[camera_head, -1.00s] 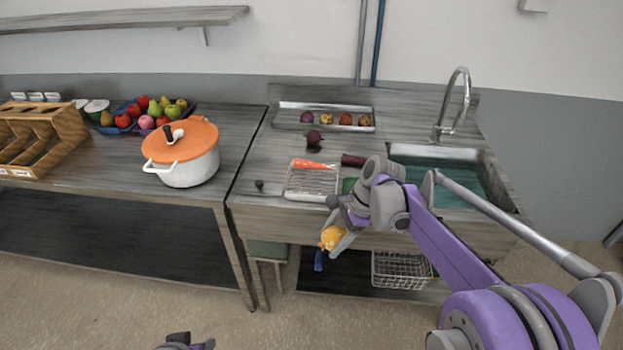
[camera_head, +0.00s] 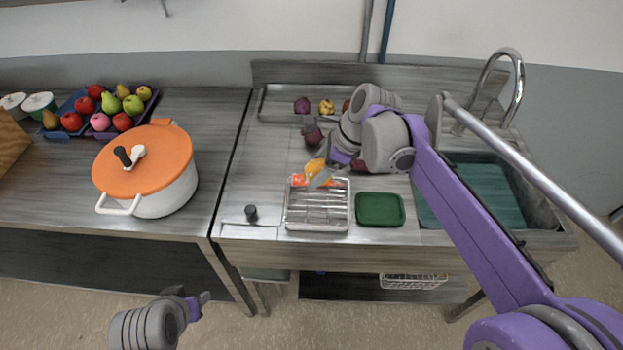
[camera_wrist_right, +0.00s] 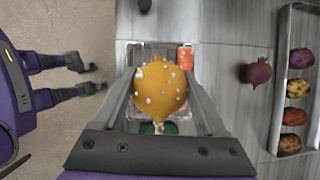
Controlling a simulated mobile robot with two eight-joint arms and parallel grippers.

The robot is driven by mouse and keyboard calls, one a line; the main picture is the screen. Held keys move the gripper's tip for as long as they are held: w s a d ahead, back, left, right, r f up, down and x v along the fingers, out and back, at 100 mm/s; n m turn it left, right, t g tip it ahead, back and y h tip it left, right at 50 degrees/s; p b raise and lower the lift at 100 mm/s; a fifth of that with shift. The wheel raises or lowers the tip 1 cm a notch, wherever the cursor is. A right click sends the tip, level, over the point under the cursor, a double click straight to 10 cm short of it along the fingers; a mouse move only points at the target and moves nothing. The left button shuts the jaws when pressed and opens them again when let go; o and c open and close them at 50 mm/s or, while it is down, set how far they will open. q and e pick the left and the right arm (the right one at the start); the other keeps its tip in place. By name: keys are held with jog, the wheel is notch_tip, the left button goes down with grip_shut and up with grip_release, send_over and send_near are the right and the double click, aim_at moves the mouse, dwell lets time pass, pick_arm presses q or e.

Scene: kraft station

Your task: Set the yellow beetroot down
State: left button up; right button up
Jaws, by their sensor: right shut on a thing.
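The yellow beetroot (camera_head: 317,169) is held in my right gripper (camera_head: 325,176), above the far edge of a silvery wire-bottomed tray (camera_head: 318,217). In the right wrist view the beetroot (camera_wrist_right: 161,90) is round, orange-yellow with pale spots, between the two fingers, and hides much of the tray below. Whether it touches anything underneath is unclear.
A dark red beetroot (camera_wrist_right: 257,73) stands behind the tray. A long metal tray (camera_wrist_right: 282,82) at the back holds several vegetables. An orange-lidded pot (camera_head: 150,175) stands left.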

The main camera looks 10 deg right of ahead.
send_over(310, 205)
jog(key=s+d, duration=0.1)
jog(key=d, duration=0.1)
jog(key=f, duration=0.5)
jog(key=shift+s+a, duration=0.1)
jog(key=shift+a, duration=0.15)
jog(key=shift+f, duration=2.4)
jog(key=shift+f, duration=0.1)
jog(key=o, duration=1)
jog(key=shift+w+f+b, duration=0.15)
jog(key=shift+w+b, duration=0.05)
jog(key=shift+b, duration=0.1)
jog(key=o, duration=0.4)
jog(key=v, duration=1.2)
jog(key=s+f+n+t+h, duration=0.1)
jog(key=s+f+n+h, duration=0.1)
jog(key=s+f+n, duration=0.3)
jog(key=s+f+n+t+h, duration=0.2)
jog(key=s+f+n, duration=0.3)
jog(key=s+n, duration=0.6)
jog(key=n, duration=0.5)
jog(key=shift+s+n+h+p, duration=0.35)
jog(key=shift+n+h, duration=0.05)
